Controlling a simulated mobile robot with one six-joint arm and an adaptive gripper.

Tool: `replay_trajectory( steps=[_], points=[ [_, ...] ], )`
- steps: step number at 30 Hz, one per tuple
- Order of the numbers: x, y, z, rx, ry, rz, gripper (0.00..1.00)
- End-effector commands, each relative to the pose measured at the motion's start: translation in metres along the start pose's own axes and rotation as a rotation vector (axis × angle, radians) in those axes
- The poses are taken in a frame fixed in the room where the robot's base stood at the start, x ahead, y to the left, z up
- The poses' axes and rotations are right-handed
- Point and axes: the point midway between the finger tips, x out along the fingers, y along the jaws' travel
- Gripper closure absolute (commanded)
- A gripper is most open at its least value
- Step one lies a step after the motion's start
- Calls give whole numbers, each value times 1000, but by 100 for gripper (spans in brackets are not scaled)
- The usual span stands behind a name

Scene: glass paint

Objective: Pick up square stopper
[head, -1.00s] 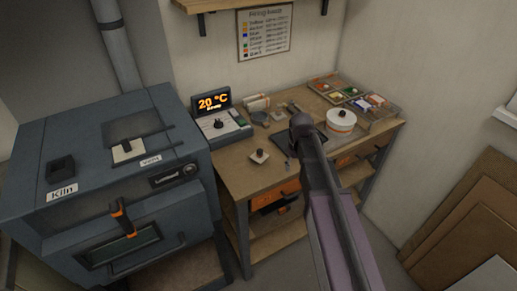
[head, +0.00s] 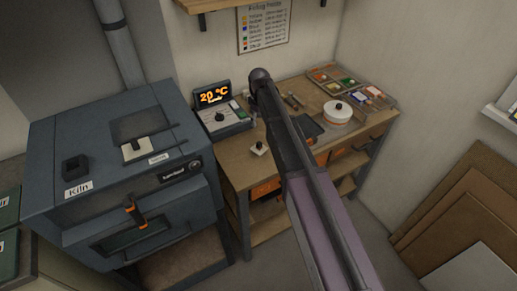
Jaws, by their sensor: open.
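A small pale square stopper (head: 258,150) with a dark knob lies on the workbench top (head: 237,171), near its front left edge. A similar pale square piece with a dark knob (head: 137,150) sits on top of the kiln (head: 60,130). A dark square opening or block (head: 75,166) is also on the kiln top, left of it. My arm rises from the bottom of the head view across the bench, and its upper joint stands just right of the control box. My gripper is not visible; the arm appears to hide it. The square stopper on the bench shows clear of the arm.
A control box (head: 219,121) with a lit display stands at the bench's back left. A white round pot (head: 337,112) and a tray of coloured items (head: 322,76) are on the right. Brown boards (head: 450,190) lean at the right wall. Bare bench surrounds the stopper.

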Motion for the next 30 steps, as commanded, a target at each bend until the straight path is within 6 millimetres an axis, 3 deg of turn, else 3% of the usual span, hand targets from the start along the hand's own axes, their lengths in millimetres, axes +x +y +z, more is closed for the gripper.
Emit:
replay_trajectory(
  steps=[8,30],
  points=[
    [11,0,0,1,0,0,29],
    [68,-1,-1,0,0,0,29]
  ],
)
